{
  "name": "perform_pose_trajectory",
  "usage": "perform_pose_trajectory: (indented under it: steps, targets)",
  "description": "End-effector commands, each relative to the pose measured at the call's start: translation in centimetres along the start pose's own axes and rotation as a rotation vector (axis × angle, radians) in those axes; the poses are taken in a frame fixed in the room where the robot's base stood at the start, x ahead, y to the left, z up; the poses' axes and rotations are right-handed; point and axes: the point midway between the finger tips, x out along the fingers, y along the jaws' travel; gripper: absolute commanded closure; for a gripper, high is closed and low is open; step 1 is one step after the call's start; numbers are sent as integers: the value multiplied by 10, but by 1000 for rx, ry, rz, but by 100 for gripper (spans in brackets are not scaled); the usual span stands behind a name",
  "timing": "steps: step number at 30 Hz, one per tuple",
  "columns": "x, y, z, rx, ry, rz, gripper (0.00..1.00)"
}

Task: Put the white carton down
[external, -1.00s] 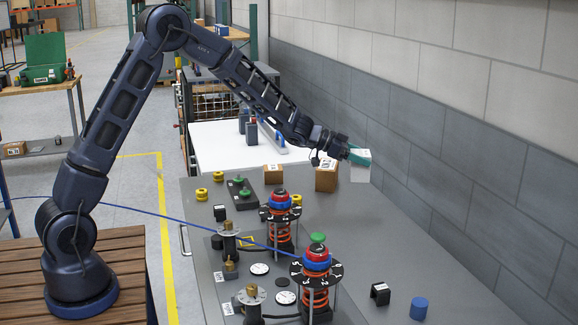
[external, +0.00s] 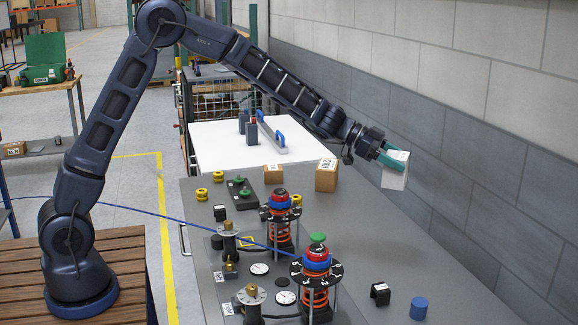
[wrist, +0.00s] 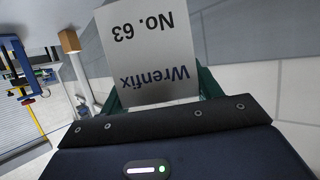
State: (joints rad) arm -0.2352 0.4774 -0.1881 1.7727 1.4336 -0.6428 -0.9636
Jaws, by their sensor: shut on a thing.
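The white carton (external: 396,172) is held in my gripper (external: 393,160), whose green fingers are shut on it. In the external view it hangs tilted slightly, in the air near the grey wall, to the right of the larger brown box. In the wrist view the carton (wrist: 150,55) fills the top middle, with upside-down print reading "Wrenfix" and "No. 63". The green fingers (wrist: 160,90) show on both sides of it.
On the grey table (external: 400,240) stand two brown boxes, the larger one (external: 327,175) nearest the carton. Spring fixtures (external: 316,275) stand in front. A black block (external: 380,293) and a blue cylinder (external: 418,308) lie at front right. The table between them and the carton is clear.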

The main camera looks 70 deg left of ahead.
Motion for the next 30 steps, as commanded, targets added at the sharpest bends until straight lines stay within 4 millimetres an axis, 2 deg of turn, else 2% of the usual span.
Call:
perform_pose_trajectory:
  steps: [1,3,6,11,30]
  targets:
    - [9,14,-5,11,1,24,70]
    - [18,29,-8,22,1,51,70]
    - [26,45,-12,33,0,78,70]
    - [34,54,-8,39,-1,96,70]
    - [83,55,111,37,-2,97,70]
